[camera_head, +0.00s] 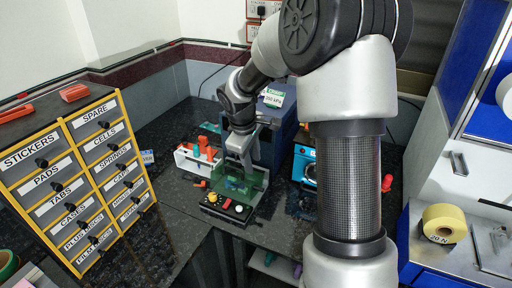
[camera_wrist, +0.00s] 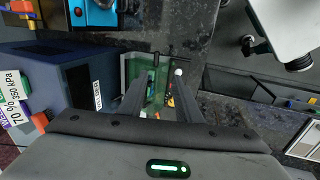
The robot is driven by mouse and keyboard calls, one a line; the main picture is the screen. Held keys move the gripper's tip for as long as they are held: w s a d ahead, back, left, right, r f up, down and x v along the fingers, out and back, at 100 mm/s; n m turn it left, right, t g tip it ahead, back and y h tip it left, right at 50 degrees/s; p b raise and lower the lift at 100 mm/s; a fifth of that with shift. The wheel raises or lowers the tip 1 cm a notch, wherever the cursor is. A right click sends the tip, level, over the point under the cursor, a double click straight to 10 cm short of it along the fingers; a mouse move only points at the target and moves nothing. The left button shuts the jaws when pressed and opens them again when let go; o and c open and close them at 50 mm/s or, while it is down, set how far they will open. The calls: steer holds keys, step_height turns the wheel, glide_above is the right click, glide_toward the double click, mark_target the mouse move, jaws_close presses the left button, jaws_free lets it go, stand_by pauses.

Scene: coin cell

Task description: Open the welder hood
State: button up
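The welder (camera_head: 270,141) is a dark blue box on the counter, and its "WELDER" label shows on its side in the wrist view (camera_wrist: 75,90). Its hood (camera_head: 254,178) is a see-through green cover at the front, above a dark base with a red, a yellow and a white knob. The green hood also shows in the wrist view (camera_wrist: 131,68), with a dark bar across it. My gripper (camera_head: 243,160) is over the hood. Whether a fingertip touches the hood I cannot tell.
A white box with red parts (camera_head: 198,158) stands left of the welder. A blue device (camera_head: 304,165) stands to its right. A labelled drawer cabinet (camera_head: 80,175) is at the left. The dark counter is clear front left.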

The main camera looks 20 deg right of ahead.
steer(key=s+a+r+m+t, duration=0.1)
steer(key=s+a+r+m, duration=0.1)
steer(key=s+r, duration=0.7)
step_height(320, 180, up, 2)
steer(key=shift+r+m, duration=0.15)
steer(key=shift+m, duration=0.45)
